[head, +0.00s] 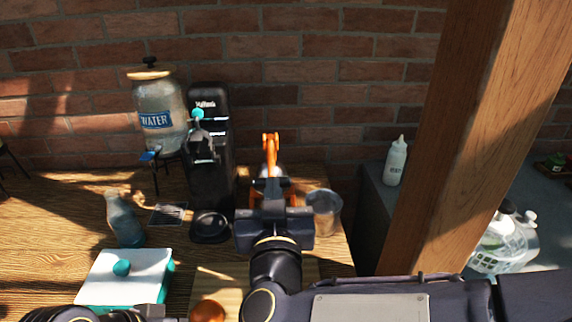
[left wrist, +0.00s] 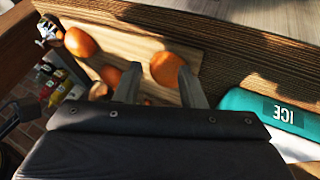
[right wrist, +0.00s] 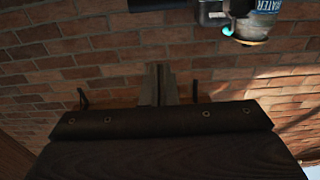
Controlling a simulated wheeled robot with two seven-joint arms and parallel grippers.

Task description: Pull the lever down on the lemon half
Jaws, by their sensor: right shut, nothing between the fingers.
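An orange press with its lever (head: 270,150) pointing up stands near the back of the wooden table in the head view. My right gripper (head: 273,188) is in front of it and covers its lower part; I cannot tell whether they touch. In the right wrist view the right fingers (right wrist: 160,82) are together with nothing between them, with brick wall behind. No lemon half can be made out; the press cup is mostly hidden. My left gripper (left wrist: 158,84) is open, its fingers apart above a wooden board (left wrist: 130,42) with orange fruits (left wrist: 165,68).
A clear glass (head: 324,212) stands right of my right gripper. A black coffee machine (head: 209,130) and a water dispenser (head: 160,105) stand to the left. A bottle (head: 124,218) and a teal ice box (head: 125,275) are at left. A wooden post (head: 450,130) rises at right.

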